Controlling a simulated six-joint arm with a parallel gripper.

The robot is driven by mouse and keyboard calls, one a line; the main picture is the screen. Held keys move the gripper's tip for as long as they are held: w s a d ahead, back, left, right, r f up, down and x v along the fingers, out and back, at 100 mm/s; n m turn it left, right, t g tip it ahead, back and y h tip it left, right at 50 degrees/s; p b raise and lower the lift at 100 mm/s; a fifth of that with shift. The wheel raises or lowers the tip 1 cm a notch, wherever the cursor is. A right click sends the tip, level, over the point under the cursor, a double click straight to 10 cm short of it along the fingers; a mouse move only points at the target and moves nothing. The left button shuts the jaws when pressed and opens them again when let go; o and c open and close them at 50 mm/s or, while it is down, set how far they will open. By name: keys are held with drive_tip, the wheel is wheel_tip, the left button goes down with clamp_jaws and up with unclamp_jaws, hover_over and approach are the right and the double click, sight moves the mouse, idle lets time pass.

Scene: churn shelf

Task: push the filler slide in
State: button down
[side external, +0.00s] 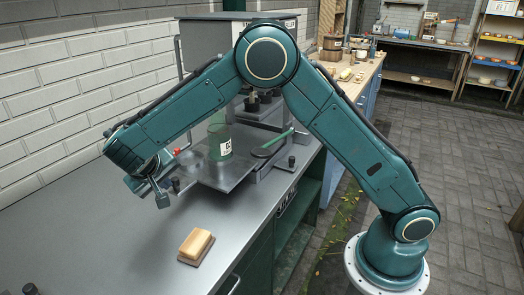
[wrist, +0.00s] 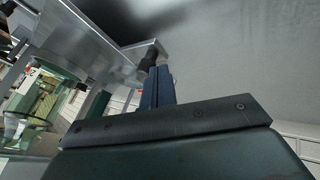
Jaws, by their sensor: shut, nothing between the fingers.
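The filler slide (side external: 208,176) is a flat grey metal plate standing out from the filler (side external: 258,22). A green glass jar (side external: 218,148) with a white label stands upright on it. In the wrist view the jar (wrist: 45,98) seems to be at the left, and grey metal, probably the slide (wrist: 95,38), is above it. My gripper (side external: 160,198) is shut and empty, low at the left end of the slide. In the wrist view its dark fingers (wrist: 158,85) point at a dark knob or post (wrist: 149,58). I cannot tell whether they touch it.
A wooden block (side external: 196,244) lies on the grey bench (side external: 100,235) nearer the front. A green-handled lever (side external: 272,143) is right of the slide. A red knob (side external: 177,151) is behind the gripper. The bench's left side is mostly clear.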

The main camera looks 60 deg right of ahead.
approach(202, 170)
drive_tip(key=w+d+f, duration=0.1)
drive_tip(key=d, duration=0.1)
drive_tip(key=d+f, duration=0.1)
drive_tip(key=d, duration=0.1)
drive_tip(key=w+d+f, duration=0.1)
drive_tip(key=d, duration=0.1)
drive_tip(key=shift+w+f, duration=0.1)
drive_tip(key=shift+w, duration=0.25)
drive_tip(key=shift+w+a, duration=0.1)
drive_tip(key=shift+a, duration=0.3)
drive_tip(key=a, duration=0.4)
drive_tip(key=shift+w+a+r, duration=0.15)
drive_tip(key=shift+w+r, duration=0.05)
drive_tip(key=shift+r, duration=0.2)
drive_tip(key=v, duration=0.9)
drive_tip(key=shift+s+r, duration=0.15)
